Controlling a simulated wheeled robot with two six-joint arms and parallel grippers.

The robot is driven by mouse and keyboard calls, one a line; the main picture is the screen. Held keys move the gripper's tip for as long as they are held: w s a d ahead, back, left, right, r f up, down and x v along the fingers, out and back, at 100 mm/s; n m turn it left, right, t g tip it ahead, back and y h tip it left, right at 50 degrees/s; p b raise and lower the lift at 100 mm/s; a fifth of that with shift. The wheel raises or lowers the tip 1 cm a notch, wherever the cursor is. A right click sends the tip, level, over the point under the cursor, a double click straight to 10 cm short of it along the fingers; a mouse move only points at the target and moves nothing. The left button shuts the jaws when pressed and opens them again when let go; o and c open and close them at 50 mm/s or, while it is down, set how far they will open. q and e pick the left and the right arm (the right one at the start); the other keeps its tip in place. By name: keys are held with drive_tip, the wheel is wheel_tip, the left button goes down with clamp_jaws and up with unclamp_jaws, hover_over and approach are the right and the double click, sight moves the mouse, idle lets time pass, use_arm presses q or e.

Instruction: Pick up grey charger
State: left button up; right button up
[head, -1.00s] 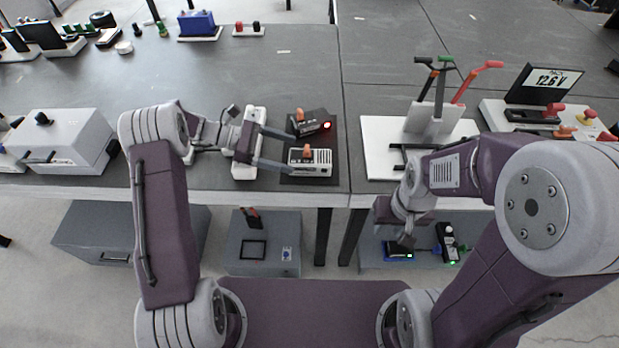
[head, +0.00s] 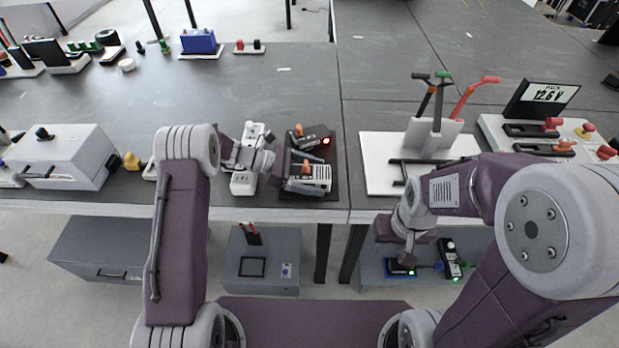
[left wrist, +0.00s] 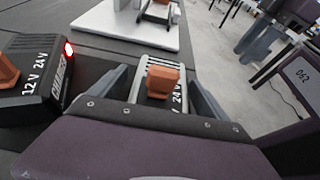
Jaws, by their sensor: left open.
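The grey charger (head: 318,174), a light grey vented box with an orange knob, sits on a dark mat at the front of the left table. It also shows in the left wrist view (left wrist: 150,66). My left gripper (head: 312,172) is open, with its fingers on either side of the grey charger; contact cannot be made out. A black charger (head: 318,134) with a red light and "12 V 24 V" markings (left wrist: 38,72) stands just behind it. My right gripper (head: 404,258) hangs low over the grey shelf at right; its jaws are too small to read.
A white block (head: 243,183) stands left of the chargers. A white stand (head: 385,145) with black, green and red handles is to the right, past a table seam. A white case (head: 62,160) and a yellow piece (head: 131,161) lie further left.

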sight(313, 172)
use_arm(q)
clamp_jaws()
drive_tip(key=shift+r, duration=0.1)
wheel_tip(313, 172, up, 4)
drive_tip(key=shift+r+p, duration=0.15)
drive_tip(key=shift+p, duration=0.3)
drive_tip(key=s+d+r, duration=0.6)
drive_tip(key=d, duration=0.4)
drive_tip(key=shift+r+p, duration=0.3)
drive_tip(key=shift+p, duration=0.05)
